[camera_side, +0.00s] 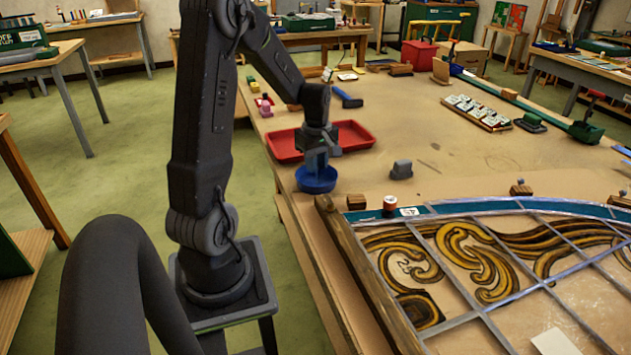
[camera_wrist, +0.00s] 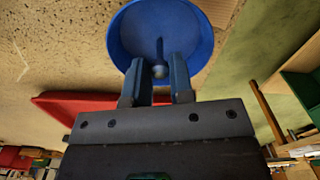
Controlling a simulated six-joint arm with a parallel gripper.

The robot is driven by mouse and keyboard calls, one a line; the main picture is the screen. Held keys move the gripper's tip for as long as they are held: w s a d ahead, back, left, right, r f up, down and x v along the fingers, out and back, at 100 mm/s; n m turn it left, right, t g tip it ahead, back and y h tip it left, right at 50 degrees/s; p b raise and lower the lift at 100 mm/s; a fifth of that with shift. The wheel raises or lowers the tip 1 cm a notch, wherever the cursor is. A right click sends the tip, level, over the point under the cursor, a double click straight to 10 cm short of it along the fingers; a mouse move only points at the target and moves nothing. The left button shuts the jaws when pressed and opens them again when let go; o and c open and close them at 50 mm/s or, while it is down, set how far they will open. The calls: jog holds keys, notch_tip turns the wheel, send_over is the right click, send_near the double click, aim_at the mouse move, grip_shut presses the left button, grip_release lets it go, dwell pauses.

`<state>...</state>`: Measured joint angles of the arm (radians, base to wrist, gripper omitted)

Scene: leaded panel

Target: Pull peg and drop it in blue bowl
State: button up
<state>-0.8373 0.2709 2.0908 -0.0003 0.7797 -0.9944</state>
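The blue bowl (camera_side: 316,181) stands on the tan table near its left edge, in front of the red tray. In the wrist view the bowl (camera_wrist: 195,38) lies just beyond my fingertips. My gripper (camera_side: 317,160) is directly over the bowl, pointing down. In the wrist view its two fingers (camera_wrist: 159,65) are closed to a narrow gap around the round grey head of a peg (camera_wrist: 159,72). The peg's thin stem points away from the gripper, toward the bowl's inside. The exact contact between fingers and peg head is hard to see.
The red tray (camera_side: 350,136) sits right behind the bowl. A small grey block (camera_side: 401,170) stands to the right. The leaded panel (camera_side: 480,262) fills the front right, with wooden blocks bearing round-headed pegs (camera_side: 521,183) along its far edge. A spool (camera_side: 389,206) stands at its corner.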

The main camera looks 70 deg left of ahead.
jog(key=o, duration=0.4)
jog(key=shift+o, duration=0.2)
notch_tip(320, 180, up, 14)
jog(key=d+r+m+t+y, duration=0.1)
jog(key=d+r+m+t, duration=0.2)
jog(key=d+m, duration=1.05)
jog(key=s+d+f+m+t, duration=0.1)
jog(key=s+d+m, duration=0.2)
jog(key=d, duration=0.4)
jog(key=s+d+f+m+t+h, duration=0.1)
jog(key=s+d+m, duration=0.3)
jog(key=d, duration=0.3)
jog(key=shift+s+d+t, duration=0.15)
jog(key=shift+d+t, duration=0.15)
jog(key=shift+d, duration=0.05)
